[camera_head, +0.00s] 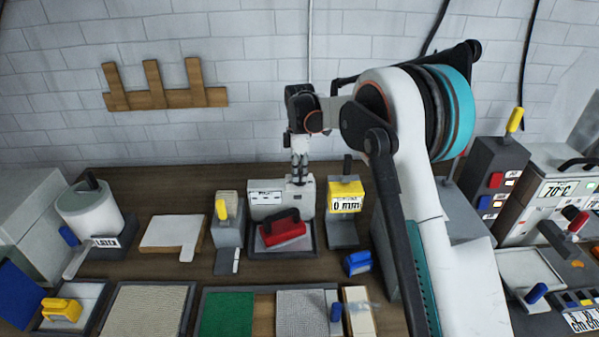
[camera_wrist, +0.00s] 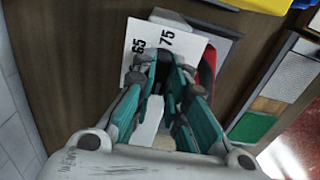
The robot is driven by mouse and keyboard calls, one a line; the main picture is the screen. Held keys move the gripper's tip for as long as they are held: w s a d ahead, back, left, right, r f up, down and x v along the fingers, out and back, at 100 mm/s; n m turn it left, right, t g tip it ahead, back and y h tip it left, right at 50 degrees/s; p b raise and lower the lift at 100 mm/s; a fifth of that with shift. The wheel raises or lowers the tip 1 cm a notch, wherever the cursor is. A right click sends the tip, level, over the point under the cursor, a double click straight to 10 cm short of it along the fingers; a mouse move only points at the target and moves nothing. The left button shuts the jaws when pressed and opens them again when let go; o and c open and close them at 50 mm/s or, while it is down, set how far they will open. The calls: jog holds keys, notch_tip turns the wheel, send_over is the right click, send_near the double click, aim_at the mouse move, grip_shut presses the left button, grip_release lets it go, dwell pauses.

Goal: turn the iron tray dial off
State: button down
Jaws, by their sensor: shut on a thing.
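The iron tray (camera_head: 312,248) stands on the bench with a red iron (camera_head: 284,229) on it. A pale box (camera_head: 268,212) with a small white label rises at the tray's back. My gripper (camera_head: 299,178) points down onto the right part of this box's top. In the wrist view, my gripper (camera_wrist: 167,72) is shut over a white plate (camera_wrist: 190,47) printed 65 and 75. The fingers close on the dial, which they mostly hide, so its setting cannot be read. The red iron also shows beside the fingers (camera_wrist: 208,68).
A yellow gauge reading 0 mm (camera_head: 345,197) stands close to the right of my gripper. A machine reading 70°C (camera_head: 558,190) is at the far right. The bench is crowded in front.

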aim_at(300, 173)
jog(key=c, duration=1.6)
grip_release()
jog(key=shift+r, duration=0.1)
notch_tip(300, 173, up, 12)
